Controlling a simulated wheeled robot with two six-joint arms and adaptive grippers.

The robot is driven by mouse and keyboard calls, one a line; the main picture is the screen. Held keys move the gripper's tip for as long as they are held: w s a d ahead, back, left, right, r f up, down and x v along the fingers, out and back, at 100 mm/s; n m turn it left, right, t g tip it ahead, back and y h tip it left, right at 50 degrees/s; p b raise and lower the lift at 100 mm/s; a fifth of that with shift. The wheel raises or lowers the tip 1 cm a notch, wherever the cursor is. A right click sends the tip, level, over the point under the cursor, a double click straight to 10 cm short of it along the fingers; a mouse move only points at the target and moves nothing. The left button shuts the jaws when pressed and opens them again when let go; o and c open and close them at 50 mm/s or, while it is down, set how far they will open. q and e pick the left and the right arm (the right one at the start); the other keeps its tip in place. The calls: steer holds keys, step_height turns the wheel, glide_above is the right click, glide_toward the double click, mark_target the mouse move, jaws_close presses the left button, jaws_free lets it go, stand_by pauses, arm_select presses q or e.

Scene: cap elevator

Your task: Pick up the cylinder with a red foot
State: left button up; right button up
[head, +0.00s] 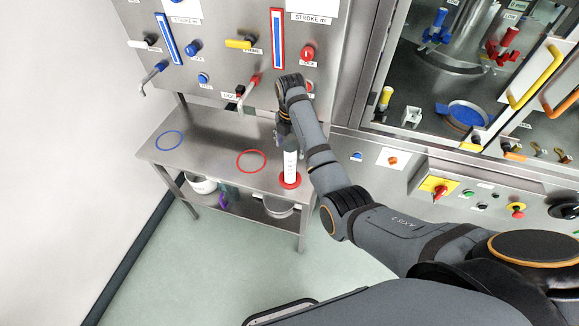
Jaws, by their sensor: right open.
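The cylinder (290,166) is white and clear, with a red round foot (289,181). It stands upright near the right end of the steel shelf table (215,150). My right arm comes in from the right, and my right gripper (287,141) is at the upper part of the cylinder. The gripper is small here and partly hidden by its own wrist. It is open, and I cannot tell whether its fingers are around the cylinder or touching it. My left gripper is not in view.
A red ring (251,161) and a blue ring (169,140) mark bare spots on the table. Taps and knobs stick out of the steel panel (220,60) behind. A machine with a glass front and a control panel (470,195) stands right. A lower shelf holds containers.

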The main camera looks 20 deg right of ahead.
mark_target(289, 158)
steer(key=f, duration=0.3)
steer(key=f+p, duration=0.1)
steer(key=f, duration=0.2)
steer(key=shift+w+a+f, duration=0.15)
steer(key=shift+a+f, duration=0.05)
steer(key=shift+f, duration=0.3)
steer(key=shift+c, duration=1.1)
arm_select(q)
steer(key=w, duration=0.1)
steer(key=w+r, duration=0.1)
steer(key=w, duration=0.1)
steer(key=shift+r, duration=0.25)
arm_select(e)
jaws_close()
